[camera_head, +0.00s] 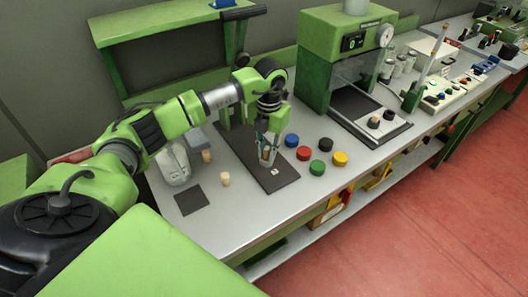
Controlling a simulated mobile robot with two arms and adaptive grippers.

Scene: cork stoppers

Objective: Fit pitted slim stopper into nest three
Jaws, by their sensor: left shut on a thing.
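My left gripper (266,147) points down over a dark board (246,143) in the middle of the bench. It is shut on a small tan stopper (266,154), held just above or at the board; I cannot tell whether it touches. A small white mark (275,171) shows on the board in front of the gripper. One tan stopper (225,180) stands on the bench to the left, and another (207,156) stands further back beside a grey-blue block. Pits and nest numbers are too small to make out. My right gripper is not in view.
Blue (291,140), red (304,153), green (317,167), yellow (340,158) and black (325,144) caps lie right of the board. A clear container (174,164) and a dark square mat (191,200) are at left. A green machine (343,62) stands behind right.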

